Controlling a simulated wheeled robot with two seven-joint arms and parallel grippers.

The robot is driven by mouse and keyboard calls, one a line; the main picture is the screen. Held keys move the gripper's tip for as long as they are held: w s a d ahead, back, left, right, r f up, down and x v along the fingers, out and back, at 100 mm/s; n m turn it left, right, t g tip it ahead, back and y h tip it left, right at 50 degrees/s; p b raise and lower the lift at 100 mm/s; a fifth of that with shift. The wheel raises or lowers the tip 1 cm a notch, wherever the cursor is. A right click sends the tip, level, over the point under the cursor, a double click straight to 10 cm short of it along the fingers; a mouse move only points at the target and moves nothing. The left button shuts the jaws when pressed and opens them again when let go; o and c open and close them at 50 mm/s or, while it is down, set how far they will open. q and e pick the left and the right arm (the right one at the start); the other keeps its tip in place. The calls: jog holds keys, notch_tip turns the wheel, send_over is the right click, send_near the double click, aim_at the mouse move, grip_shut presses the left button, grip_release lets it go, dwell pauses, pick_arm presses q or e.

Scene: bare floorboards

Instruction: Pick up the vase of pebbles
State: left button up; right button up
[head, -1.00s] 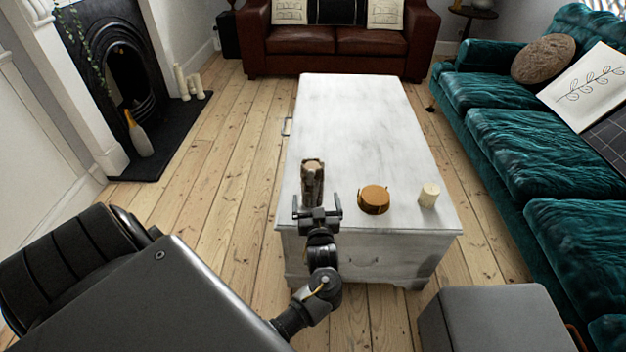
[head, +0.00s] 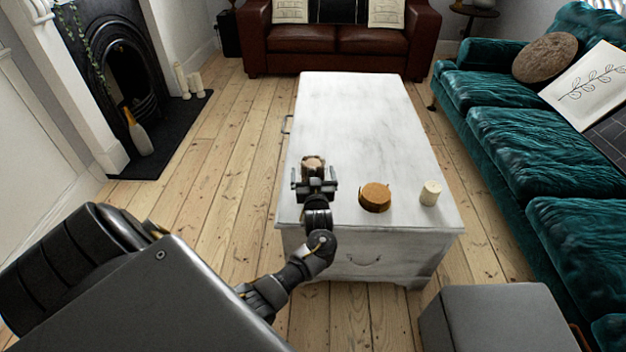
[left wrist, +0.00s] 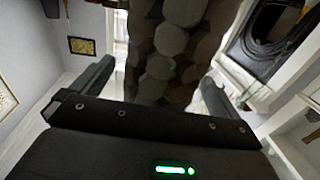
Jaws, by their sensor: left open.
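The vase of pebbles (head: 313,163) stands upright on the near left part of the white chest table. In the head view my left gripper (head: 315,184) is in front of it and hides its lower part. In the left wrist view the vase (left wrist: 168,50) shows rounded grey and brown pebbles and rises between the two open fingers of my left gripper (left wrist: 155,88). I cannot tell whether the fingers touch it. My right gripper is not in view.
On the white chest table (head: 365,120), a round orange-brown box (head: 375,197) and a cream candle (head: 430,193) stand to the right of the vase. A teal sofa (head: 520,150) is at right, a brown leather sofa (head: 335,45) behind. The table's far part is clear.

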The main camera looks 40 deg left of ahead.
pick_arm(q)
jog(key=shift+c, duration=0.9)
jog(key=c, duration=1.7)
jog(key=shift+r, duration=0.15)
jog(key=shift+c, duration=0.4)
